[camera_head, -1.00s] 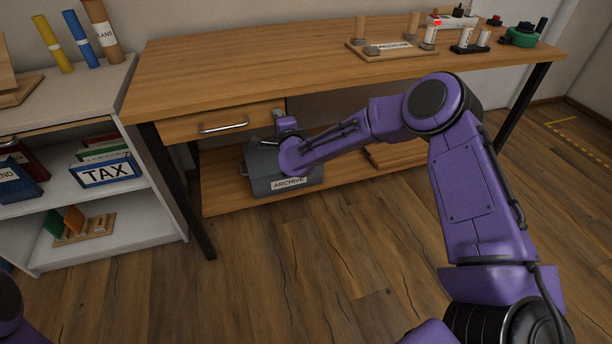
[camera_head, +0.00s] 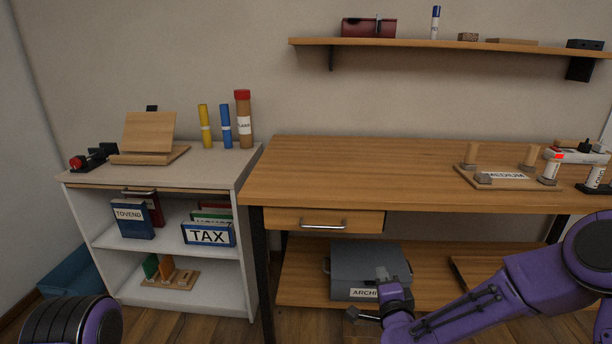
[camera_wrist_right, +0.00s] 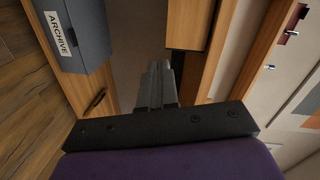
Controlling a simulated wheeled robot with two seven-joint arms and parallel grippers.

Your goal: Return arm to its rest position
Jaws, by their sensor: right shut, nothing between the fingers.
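My right arm comes in from the lower right in the head view. Its gripper (camera_head: 383,277) is in front of the grey archive box (camera_head: 350,262) and covers part of its label. In the right wrist view the two gripper fingers (camera_wrist_right: 157,85) are together with nothing between them. The archive box (camera_wrist_right: 80,30) shows there at the upper left, apart from the fingers. Of my left arm, only a purple and black link shows at the lower left of the head view; its gripper is out of frame.
The wooden desk (camera_head: 350,170) has a shut drawer (camera_head: 322,221) above the lower shelf that bears the archive box. A white cabinet (camera_head: 225,173) with binders stands left. A wall shelf (camera_head: 450,43) hangs above. Holders with markers stand at the desk's right end.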

